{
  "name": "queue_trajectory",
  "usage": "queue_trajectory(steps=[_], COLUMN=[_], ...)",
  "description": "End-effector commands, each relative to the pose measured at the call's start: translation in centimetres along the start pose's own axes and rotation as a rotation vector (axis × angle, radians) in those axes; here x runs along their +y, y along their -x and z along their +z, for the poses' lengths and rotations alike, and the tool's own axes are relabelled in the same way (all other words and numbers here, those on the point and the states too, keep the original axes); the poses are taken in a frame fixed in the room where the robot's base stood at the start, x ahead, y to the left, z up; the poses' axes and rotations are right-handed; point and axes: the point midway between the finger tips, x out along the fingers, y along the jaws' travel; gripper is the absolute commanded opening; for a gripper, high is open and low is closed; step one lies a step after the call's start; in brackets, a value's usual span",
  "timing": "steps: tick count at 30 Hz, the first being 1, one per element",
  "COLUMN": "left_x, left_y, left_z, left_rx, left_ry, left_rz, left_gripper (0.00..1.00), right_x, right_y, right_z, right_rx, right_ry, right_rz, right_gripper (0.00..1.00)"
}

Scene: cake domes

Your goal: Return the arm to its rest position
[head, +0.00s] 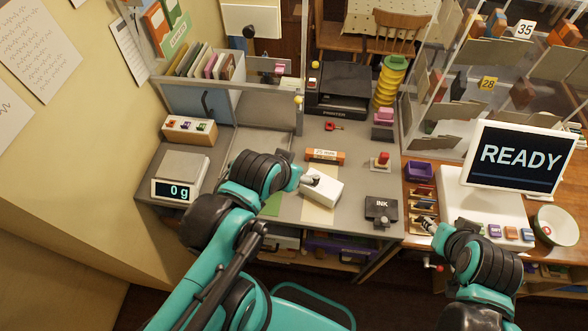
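My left arm is teal and black and comes in from the lower left. Its gripper (309,180) is over the grey counter, at the upper left edge of a small white box (325,190). I cannot tell whether it touches the box, and its fingers are too small to read. My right arm comes up from the bottom right. Its gripper (430,224) is by the front edge of the wooden counter, near a rack of small coloured items (423,194). Its finger opening is also unclear.
The left counter holds a scale (181,173) reading 0 g, a printer (340,90), an orange box (325,156), a red-topped stamp (381,162) and an ink pad (381,209). A READY screen (517,157) and a bowl (556,226) stand right. Dark floor lies in front.

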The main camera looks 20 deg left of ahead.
Motion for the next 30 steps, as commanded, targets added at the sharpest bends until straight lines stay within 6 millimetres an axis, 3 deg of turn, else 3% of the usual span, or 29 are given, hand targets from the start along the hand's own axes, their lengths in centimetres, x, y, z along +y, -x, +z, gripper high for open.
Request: queue_trajectory(steps=[11,17,24,30], left_x=[0.0,0.0,0.0,0.0], left_y=[-1.0,-5.0,-11.6,-13.5], left_z=[0.7,3.6,8.3,9.7], left_rx=[-0.002,-0.002,-0.003,-0.002], left_ry=[-0.003,-0.003,-0.004,-0.004], left_rz=[0.0,0.0,0.0,0.0], left_gripper=[0.8,0.8,0.8,0.8], right_x=[0.0,0.0,0.0,0.0], right_y=[-1.0,-5.0,-11.6,-13.5], right_z=[0.7,3.6,8.3,9.7], right_rx=[0.0,0.0,0.0,0.0], right_ry=[0.0,0.0,0.0,0.0], right_rz=[0.0,0.0,0.0,0.0], right_gripper=[0.4,0.4,0.4,0.4])
